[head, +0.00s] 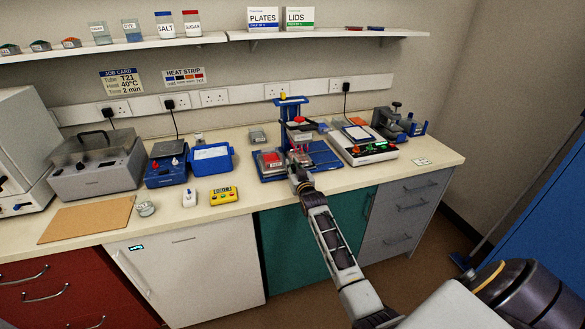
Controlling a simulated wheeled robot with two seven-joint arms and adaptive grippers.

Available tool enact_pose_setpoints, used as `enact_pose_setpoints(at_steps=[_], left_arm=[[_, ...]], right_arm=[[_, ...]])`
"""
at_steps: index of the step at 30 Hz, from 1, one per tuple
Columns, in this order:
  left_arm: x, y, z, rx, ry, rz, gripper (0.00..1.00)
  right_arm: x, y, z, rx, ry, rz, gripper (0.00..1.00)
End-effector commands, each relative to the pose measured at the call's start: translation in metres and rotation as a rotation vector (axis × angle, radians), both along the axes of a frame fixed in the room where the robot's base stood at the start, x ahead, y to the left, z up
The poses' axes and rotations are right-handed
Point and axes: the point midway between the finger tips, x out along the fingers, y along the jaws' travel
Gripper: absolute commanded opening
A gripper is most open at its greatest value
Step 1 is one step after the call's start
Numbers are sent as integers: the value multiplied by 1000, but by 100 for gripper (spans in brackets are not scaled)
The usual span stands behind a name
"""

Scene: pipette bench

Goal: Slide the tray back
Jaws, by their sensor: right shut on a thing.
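A blue press-like stand (291,106) with an upright column rises from the worktop at centre. At its foot lies a blue tray (327,157), partly hidden behind my right gripper. A red and grey block (270,158) sits on the blue base to the left. My right gripper (298,158) reaches in from the front and is shut at the front of the stand, on what seems to be the tray's front part. The fingers hide the exact contact. My left gripper is not in view.
Right of the stand is a white instrument (362,146) with coloured buttons; a grey clamp device (398,122) stands beyond it. To the left are a blue box (211,158), a yellow device (223,195) and a grey bath (95,165).

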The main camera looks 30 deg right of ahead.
Motion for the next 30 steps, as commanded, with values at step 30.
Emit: enact_pose_setpoints(at_steps=[30], left_arm=[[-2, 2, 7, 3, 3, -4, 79]], right_arm=[[-22, -91, -2, -3, 3, -1, 0]])
